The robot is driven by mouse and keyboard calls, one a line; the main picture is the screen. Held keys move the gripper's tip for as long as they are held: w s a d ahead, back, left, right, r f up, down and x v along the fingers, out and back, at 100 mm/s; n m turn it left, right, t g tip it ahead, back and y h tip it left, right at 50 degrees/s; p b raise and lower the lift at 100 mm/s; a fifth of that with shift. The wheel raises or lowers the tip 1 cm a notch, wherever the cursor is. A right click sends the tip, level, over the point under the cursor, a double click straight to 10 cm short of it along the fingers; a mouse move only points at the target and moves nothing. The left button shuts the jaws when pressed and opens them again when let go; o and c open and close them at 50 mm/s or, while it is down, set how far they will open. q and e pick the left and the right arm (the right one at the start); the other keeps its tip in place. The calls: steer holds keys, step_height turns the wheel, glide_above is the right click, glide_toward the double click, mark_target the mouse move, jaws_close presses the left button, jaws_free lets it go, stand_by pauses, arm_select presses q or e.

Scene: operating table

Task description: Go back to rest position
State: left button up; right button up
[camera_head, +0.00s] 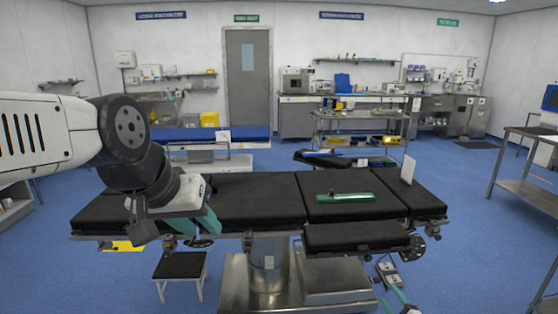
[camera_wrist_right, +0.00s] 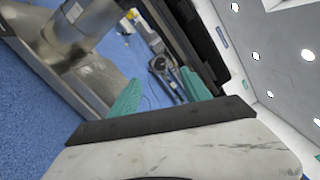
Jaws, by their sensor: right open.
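My left gripper (camera_head: 197,230) is at the left front of the operating table. Its two teal fingers are apart, with nothing seen between them. The arm comes in from the left edge, and part of the table is hidden behind it. My right gripper (camera_wrist_right: 160,95) is open in the right wrist view, its teal fingers wide apart with nothing held between them. A green object (camera_head: 345,197) lies on the black operating table (camera_head: 250,200), apart from both grippers.
A stool (camera_head: 180,265) stands below the table's left part. The table's metal column (camera_head: 268,275) is in the front middle. A metal side table (camera_head: 525,178) stands at the right, a blue-topped bed (camera_head: 185,135) behind. Blue floor lies open at the right.

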steer(key=w+a+r+n+g+y, duration=0.2)
steer(key=a+r+n+g+y, duration=0.25)
steer(key=r, duration=0.45)
steer(key=w+a+r+n+g+y, duration=0.2)
steer(key=a+r+n+y, duration=0.25)
steer(key=a+r, duration=0.4)
steer(key=s+a+r+n+g, duration=0.3)
steer(key=a+r+g, duration=0.1)
steer(key=r, duration=0.3)
steer(key=s+a+r+n+g, duration=0.25)
steer(key=a+r+n, duration=0.2)
steer(key=r, duration=0.25)
steer(key=s+a+r+n+g+h, duration=0.1)
steer(key=s+a+r+n+h, duration=0.15)
steer(key=s+r, duration=0.45)
steer(key=s+a+r+n+g+h, duration=0.1)
steer(key=s+a+r+g+h, duration=0.1)
steer(key=s+a+r+h, duration=0.35)
steer(key=s+d+r+t+h, duration=0.1)
steer(key=s+r+t, duration=0.1)
steer(key=s+r, duration=0.2)
steer(key=s+d+r+n+t+h, duration=0.1)
steer(key=s+r, duration=0.4)
steer(key=s, duration=0.5)
steer(key=shift+d+t, duration=0.35)
steer(key=shift+t, duration=0.35)
